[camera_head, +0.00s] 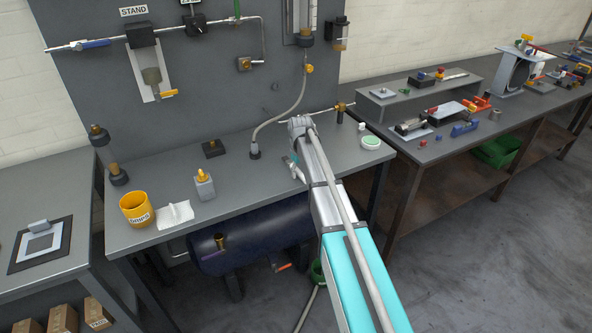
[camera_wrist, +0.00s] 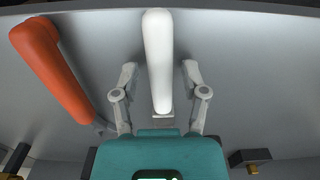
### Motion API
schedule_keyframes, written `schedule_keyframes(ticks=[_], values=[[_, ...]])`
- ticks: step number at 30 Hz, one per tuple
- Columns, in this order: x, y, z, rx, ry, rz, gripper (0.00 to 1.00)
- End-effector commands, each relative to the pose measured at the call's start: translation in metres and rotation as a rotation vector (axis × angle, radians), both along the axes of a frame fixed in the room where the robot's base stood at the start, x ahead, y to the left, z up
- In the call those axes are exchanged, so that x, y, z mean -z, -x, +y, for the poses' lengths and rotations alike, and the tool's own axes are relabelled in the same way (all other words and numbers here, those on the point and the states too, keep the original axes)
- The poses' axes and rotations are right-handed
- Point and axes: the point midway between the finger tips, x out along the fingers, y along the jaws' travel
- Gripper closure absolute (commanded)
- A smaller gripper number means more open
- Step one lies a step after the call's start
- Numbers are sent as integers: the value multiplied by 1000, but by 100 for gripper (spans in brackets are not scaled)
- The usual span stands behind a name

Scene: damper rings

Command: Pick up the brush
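In the wrist view a long white handle-like piece (camera_wrist: 158,60) with a rounded far end and a small pale block at its near end lies over a grey surface. It may be the brush, but I see no bristles clearly. My gripper (camera_wrist: 159,72) is open, with one finger on each side of this white piece and a visible gap on both sides. A thick orange handle-like piece (camera_wrist: 50,70) lies to the left, outside the fingers. In the head view my arm covers much of the gripper area, and I cannot make out the brush there.
A hose (camera_head: 290,115) rises behind my arm. A dark tank (camera_head: 250,248) lies under the bench.

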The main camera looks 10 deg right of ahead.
Motion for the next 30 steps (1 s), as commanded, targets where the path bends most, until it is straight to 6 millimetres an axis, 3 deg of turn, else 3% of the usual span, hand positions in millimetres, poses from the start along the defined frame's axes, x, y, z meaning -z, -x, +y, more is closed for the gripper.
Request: schedule_keyframes(ticks=[1, 7, 20, 30], values=[[0, 0, 0, 0, 0, 0, 62], [0, 0, 0, 0, 0, 0, 99], [-1, 0, 0, -1, 0, 0, 100], [-17, 0, 1, -1, 0, 0, 100]])
